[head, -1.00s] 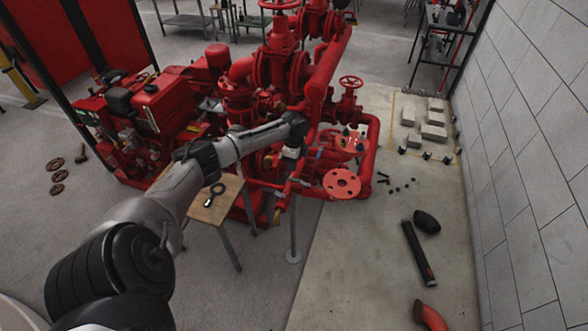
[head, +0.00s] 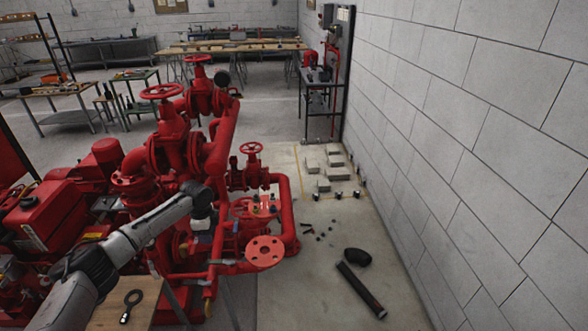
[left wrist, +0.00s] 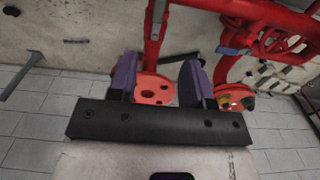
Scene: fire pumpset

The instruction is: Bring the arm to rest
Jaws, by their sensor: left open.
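My left arm (head: 145,225) reaches in from the lower left over the red pumpset (head: 185,150). My left gripper (head: 203,222) is a small shape at its end, beside the red pipework; its fingers are hard to make out there. In the left wrist view the left gripper (left wrist: 160,72) shows two purple-faced fingers standing apart with nothing held between them. A red round flange (left wrist: 153,90) shows beyond the gap; whether the fingers touch anything cannot be told. A red flange (head: 265,251) also shows in the head view, right of the gripper. My right gripper is out of view.
A small wooden table (head: 110,315) with a black ring-ended tool (head: 131,305) stands at the lower left. A black pipe (head: 361,290) and a black elbow (head: 357,257) lie on the floor. A block wall (head: 470,150) bounds the right. Grey blocks (head: 325,170) lie near it.

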